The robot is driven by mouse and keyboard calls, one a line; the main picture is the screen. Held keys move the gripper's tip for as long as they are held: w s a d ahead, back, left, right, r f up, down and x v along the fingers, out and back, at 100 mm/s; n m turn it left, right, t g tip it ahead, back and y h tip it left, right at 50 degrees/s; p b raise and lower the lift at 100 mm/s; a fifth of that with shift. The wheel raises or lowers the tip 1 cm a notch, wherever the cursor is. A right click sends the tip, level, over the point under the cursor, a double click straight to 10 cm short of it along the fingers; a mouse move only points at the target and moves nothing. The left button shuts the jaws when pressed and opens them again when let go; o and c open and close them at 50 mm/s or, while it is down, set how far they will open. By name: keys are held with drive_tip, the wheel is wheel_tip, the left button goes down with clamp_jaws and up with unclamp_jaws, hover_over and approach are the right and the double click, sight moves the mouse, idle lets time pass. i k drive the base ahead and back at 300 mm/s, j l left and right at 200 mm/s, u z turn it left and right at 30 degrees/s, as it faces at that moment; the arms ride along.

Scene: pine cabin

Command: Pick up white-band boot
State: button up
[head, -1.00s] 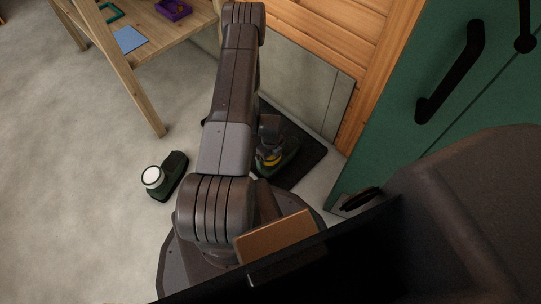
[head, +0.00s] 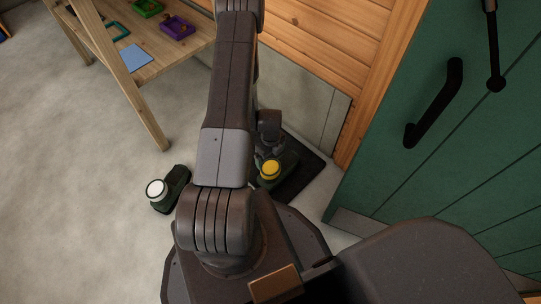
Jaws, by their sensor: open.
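The white-band boot (head: 175,186) is dark green with a round white top. A second dark boot with a yellow band (head: 270,171) is on the mat, right of my arm. My gripper (head: 267,148) is partly hidden behind my arm link. It is open, over the mat beside the yellow-band boot and right of the white-band boot. Its fingertips are hard to make out.
A pine bench (head: 150,125) with a blue sheet (head: 135,57) and purple tray (head: 177,27) stands at upper left. A green door (head: 400,170) with black handles is at right. Floor at left is clear.

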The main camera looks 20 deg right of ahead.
sight(163, 195)
drive_tip(key=j+u, duration=0.4)
drive_tip(key=i+j+u, duration=0.15)
drive_tip(key=u, duration=0.25)
drive_tip(key=i+j+u, duration=0.15)
drive_tip(key=j+u, duration=0.25)
